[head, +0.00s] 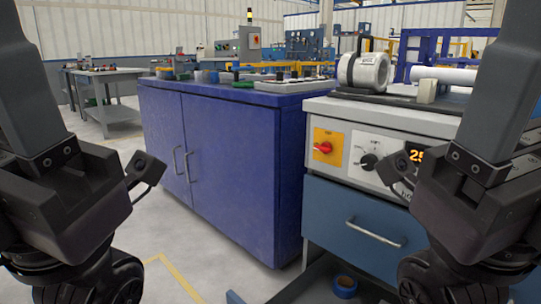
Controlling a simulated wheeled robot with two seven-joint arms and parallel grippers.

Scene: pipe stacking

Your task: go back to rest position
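My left gripper (70,190) is a dark grey and black body at the left edge, with a grey upright part rising out of the top left. My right gripper (480,190) mirrors it at the right edge, in front of the machine. Both are cut off by the picture edges, so I cannot tell how far the fingers are apart. I see nothing held in either.
A blue cabinet (235,165) fills the middle. The machine (340,215) with a red switch and blue drawer stands right of it. A roll of blue tape (344,286) lies low at the bottom right. A grey workbench (116,92) stands back left. The floor at left centre is clear.

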